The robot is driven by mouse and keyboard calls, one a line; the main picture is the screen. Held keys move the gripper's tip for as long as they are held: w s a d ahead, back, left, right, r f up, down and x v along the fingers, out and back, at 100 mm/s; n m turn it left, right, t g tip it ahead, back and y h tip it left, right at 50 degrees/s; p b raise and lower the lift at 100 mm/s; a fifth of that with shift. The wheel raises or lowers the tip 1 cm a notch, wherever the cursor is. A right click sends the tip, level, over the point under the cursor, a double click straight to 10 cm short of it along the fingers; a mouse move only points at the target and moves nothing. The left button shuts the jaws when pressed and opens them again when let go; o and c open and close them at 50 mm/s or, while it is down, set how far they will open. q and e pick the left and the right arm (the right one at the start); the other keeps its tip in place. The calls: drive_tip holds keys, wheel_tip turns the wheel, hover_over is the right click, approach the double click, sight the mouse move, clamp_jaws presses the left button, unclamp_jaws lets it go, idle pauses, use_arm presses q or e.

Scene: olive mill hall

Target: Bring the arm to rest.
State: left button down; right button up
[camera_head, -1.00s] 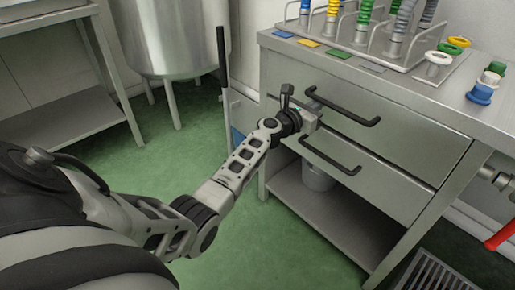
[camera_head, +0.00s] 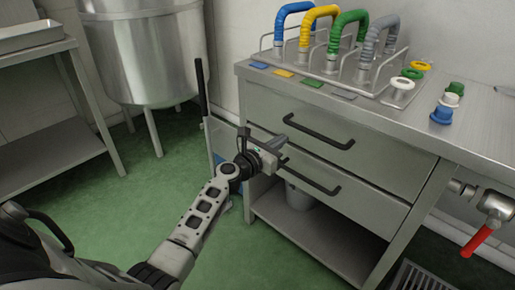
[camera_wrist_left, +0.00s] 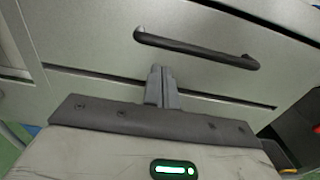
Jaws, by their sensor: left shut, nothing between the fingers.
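My left gripper (camera_head: 284,143) is in front of the drawer cabinet, near the left ends of its black handles. In the left wrist view its two fingers (camera_wrist_left: 161,86) are together with nothing between them. They point at the cabinet front, below the upper drawer's handle (camera_wrist_left: 198,49), and do not hold it. The upper drawer (camera_head: 375,140) and lower drawer (camera_head: 355,200) look closed. My left arm reaches in from the lower left. My right gripper is in neither view.
The steel worktop (camera_head: 405,118) carries a rack with blue, yellow, green and grey hoses (camera_head: 370,40). Coloured rings and fittings lie at the right. A steel tank (camera_head: 145,50) and a side table (camera_head: 45,100) stand left. A red-handled valve (camera_head: 477,241) is at the lower right. Green floor is open between.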

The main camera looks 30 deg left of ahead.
use_arm(q)
drive_tip(key=s, duration=0.6)
drive_tip(key=shift+a+p, duration=0.35)
drive_tip(key=shift+a, duration=0.1)
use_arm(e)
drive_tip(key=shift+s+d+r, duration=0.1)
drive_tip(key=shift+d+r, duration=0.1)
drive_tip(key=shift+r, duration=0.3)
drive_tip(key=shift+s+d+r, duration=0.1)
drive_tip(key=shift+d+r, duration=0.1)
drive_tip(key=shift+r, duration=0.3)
